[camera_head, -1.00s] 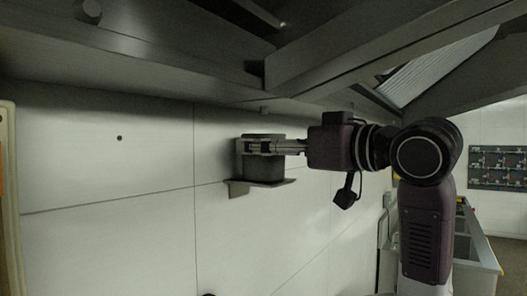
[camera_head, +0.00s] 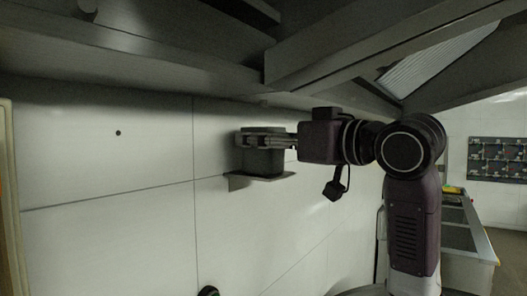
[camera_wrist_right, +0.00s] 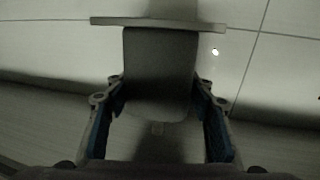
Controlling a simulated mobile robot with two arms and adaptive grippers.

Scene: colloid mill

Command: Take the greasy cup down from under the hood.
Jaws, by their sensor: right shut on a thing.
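The greasy cup (camera_head: 263,162) is a dark grey, straight-sided vessel under the hood (camera_head: 150,65). It is upright at a small wall ledge (camera_head: 240,182), its base at or very close to the ledge top. My right gripper (camera_head: 262,141) reaches in from the right and is shut around the cup's upper part. In the right wrist view the cup (camera_wrist_right: 160,65) stands between the two fingers of the gripper (camera_wrist_right: 160,110), and the ledge (camera_wrist_right: 160,23) crosses at the cup's base. The cup's inside is hidden. My left gripper is not in view.
The hood's lower edge and beams run close above the cup and my right wrist. The white panelled wall (camera_head: 110,230) is directly behind. A metal counter (camera_head: 465,240) stands at the right, with a dark panel (camera_head: 498,160) beyond. The space below the ledge looks free.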

